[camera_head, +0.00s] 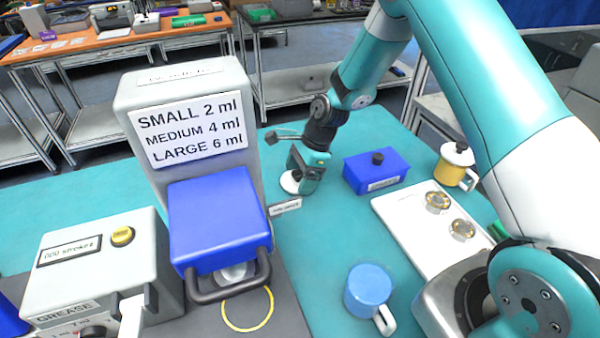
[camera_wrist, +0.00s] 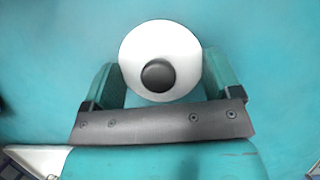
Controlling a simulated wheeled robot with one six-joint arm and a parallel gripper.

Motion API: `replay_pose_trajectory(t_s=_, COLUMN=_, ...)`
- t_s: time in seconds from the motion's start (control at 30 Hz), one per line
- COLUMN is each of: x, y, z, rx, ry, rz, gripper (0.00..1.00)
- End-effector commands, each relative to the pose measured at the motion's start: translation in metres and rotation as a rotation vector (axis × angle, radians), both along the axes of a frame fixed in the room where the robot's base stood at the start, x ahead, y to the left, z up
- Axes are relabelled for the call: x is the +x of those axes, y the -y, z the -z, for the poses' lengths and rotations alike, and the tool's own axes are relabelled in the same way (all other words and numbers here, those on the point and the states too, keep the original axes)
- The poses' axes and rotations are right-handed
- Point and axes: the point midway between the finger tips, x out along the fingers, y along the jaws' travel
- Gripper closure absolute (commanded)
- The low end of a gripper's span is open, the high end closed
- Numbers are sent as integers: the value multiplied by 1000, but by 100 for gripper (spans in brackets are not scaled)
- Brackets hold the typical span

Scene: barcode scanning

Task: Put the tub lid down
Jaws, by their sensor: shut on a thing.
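The tub lid is a white disc with a black knob (camera_wrist: 160,35). In the wrist view it sits between the two fingers of my gripper (camera_wrist: 161,80), which is shut on it. In the head view, my gripper (camera_head: 302,174) points down over the teal table, and the lid's white edge (camera_head: 289,183) shows at its left. The lid is low, at or just above the table; I cannot tell whether it touches. The gripper hides part of it in the head view.
A blue lidded box (camera_head: 365,180) stands close to the right of my gripper. Further right are a white tray (camera_head: 400,215) and a yellow mug with a white lid (camera_head: 452,172). A grey machine (camera_head: 135,105) stands left, a blue mug (camera_head: 368,290) in front.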

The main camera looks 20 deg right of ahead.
Motion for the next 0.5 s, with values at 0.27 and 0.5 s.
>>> replay_pose_trajectory(t_s=0.27, x=0, y=0, z=3, rx=0, ry=0, rz=0, gripper=0)
replay_pose_trajectory(t_s=0.5, x=0, y=0, z=2, rx=0, ry=0, rz=0, gripper=0)
